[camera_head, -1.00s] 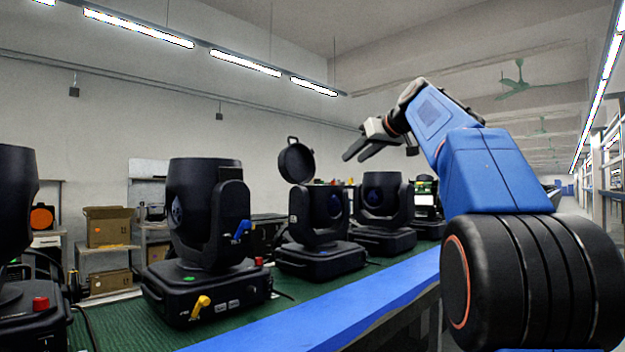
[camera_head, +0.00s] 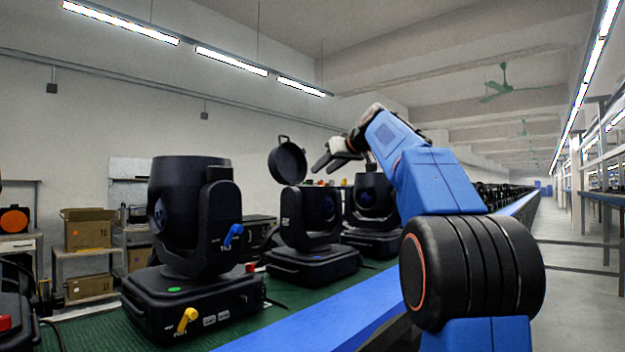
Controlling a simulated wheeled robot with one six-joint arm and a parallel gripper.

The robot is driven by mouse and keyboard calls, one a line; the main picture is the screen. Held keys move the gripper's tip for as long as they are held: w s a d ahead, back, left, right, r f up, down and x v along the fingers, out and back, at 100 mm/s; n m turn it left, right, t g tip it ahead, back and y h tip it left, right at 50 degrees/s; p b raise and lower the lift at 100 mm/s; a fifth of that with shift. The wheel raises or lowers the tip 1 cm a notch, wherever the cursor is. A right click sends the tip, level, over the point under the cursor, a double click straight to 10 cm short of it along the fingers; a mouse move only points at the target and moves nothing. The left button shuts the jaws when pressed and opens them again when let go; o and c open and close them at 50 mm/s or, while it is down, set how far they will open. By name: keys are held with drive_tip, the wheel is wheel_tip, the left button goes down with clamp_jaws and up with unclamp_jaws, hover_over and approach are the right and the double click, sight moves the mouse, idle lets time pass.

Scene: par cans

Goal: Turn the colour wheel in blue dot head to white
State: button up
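Several black moving heads stand on the green bench. The nearest whole head (camera_head: 193,215) has a green dot, a blue lever (camera_head: 233,234) and a yellow lever (camera_head: 187,319). The middle head (camera_head: 312,235) has a round lid (camera_head: 287,160) hinged open above it. A further head (camera_head: 372,222) stands behind, partly covered by my arm.
The green bench (camera_head: 100,325) has a blue front edge (camera_head: 330,312) running away to the right. Part of another head with a red knob (camera_head: 5,322) is at the left edge. Shelves with cardboard boxes (camera_head: 90,232) stand behind. The aisle (camera_head: 575,285) at right looks clear.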

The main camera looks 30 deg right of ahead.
sight(310, 182)
drive_tip(key=x, duration=0.8)
clamp_jaws()
